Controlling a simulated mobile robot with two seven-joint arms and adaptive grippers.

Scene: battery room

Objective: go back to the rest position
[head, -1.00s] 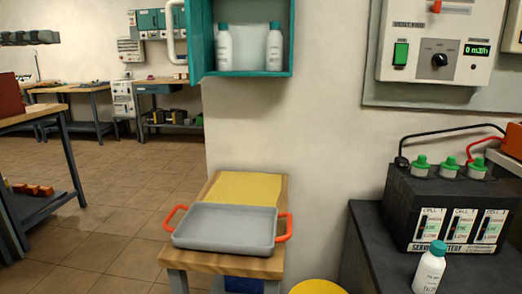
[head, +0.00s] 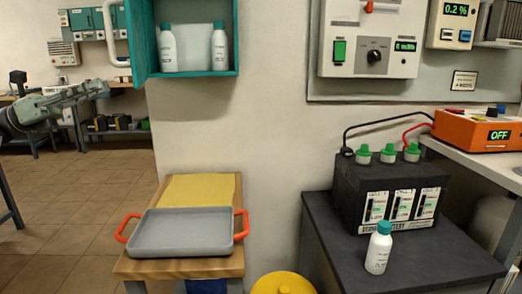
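My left gripper (head: 98,90) is in the head view at the upper left, raised in the air and pointing right. It is apart from the tray and the teal cabinet. It is small and seen from the side, so I cannot tell whether its fingers are open or shut. I see nothing hanging from it. My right gripper is not in view.
A grey tray (head: 181,247) with orange handles stands on a wooden table. A white bottle (head: 378,252) stands before the black battery (head: 350,190) on a dark bench. A teal cabinet (head: 146,45) holds two bottles. The floor (head: 85,190) at left is clear.

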